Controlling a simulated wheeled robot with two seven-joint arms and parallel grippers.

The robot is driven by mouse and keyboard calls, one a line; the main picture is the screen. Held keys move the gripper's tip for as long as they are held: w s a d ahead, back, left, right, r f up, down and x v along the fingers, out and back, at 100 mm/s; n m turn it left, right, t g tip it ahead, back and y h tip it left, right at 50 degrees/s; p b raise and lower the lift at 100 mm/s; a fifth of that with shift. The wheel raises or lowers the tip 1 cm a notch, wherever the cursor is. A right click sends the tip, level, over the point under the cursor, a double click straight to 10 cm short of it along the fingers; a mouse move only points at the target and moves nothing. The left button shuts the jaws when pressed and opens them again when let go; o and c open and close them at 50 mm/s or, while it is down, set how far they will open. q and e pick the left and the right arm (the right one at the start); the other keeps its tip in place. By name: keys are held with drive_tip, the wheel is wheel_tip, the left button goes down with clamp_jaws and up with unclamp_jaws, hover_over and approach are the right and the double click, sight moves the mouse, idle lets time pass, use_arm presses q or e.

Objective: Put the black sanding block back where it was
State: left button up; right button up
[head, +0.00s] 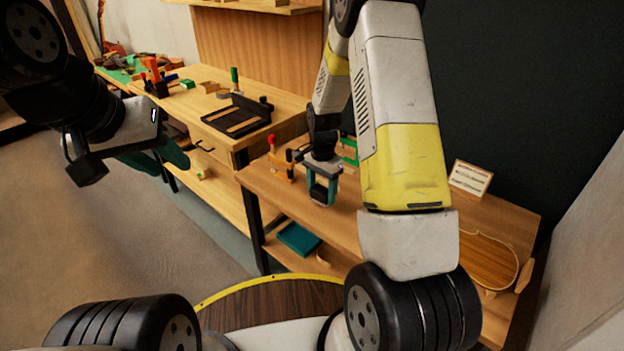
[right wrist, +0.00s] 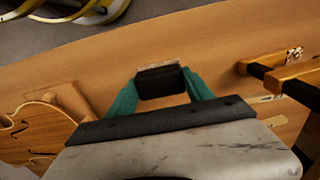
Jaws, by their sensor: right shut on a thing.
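The black sanding block (right wrist: 160,86) sits between the teal fingers of my right gripper (right wrist: 163,92) in the right wrist view. The gripper is shut on it. In the head view my right gripper (head: 322,188) points down over the near wooden bench (head: 400,225), and the block (head: 318,193) shows dark between its fingers. Whether the block touches the bench top is unclear. My left gripper (head: 165,157) hangs in front of the far workbench, with teal fingers partly seen; its opening is not clear.
An orange and red clamp (head: 277,162) and a green frame (head: 349,151) stand close to my right gripper. A violin plate (head: 487,262) and a small sign (head: 471,178) are to the right. A black tray (head: 222,124) lies on the far workbench (head: 285,100). A teal box (head: 298,239) is on the lower shelf.

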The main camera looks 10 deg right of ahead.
drive_tip(key=shift+f, duration=1)
drive_tip(key=o, duration=1.3)
drive_tip(key=shift+f, duration=0.15)
